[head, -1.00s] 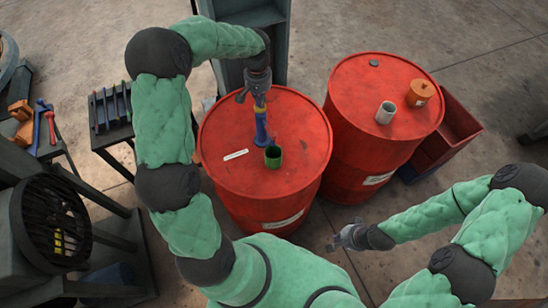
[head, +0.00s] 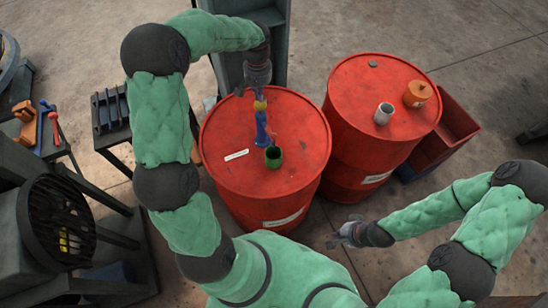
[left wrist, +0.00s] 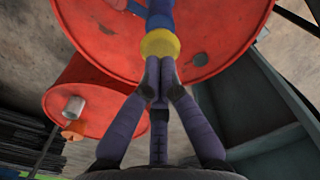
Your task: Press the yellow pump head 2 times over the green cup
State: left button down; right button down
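The blue pump bottle (head: 262,128) with a yellow pump head (head: 260,105) stands upright on the left red drum. In the left wrist view the yellow head (left wrist: 160,44) lies just beyond my fingertips. The green cup (head: 273,156) stands on the drum in front of the bottle, and I cannot make it out in the left wrist view. My left gripper (head: 257,92) is above the yellow head, its fingertips (left wrist: 158,92) together with nothing between them. Whether they touch the head is unclear. My right gripper (head: 345,232) is empty, with fingers spread, away from the drums.
The left red drum (head: 225,135) also carries a white label strip (head: 236,155). The right drum (head: 350,95) bears a pale cup (head: 384,113) and an orange container (head: 417,94). A grey cabinet (left wrist: 250,105) stands close behind the left drum.

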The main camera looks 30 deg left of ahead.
dwell(0.5)
pick_arm(q)
notch_tip(320, 180, up, 6)
jog(key=p, duration=0.3)
jog(key=shift+p, duration=0.35)
dwell(0.5)
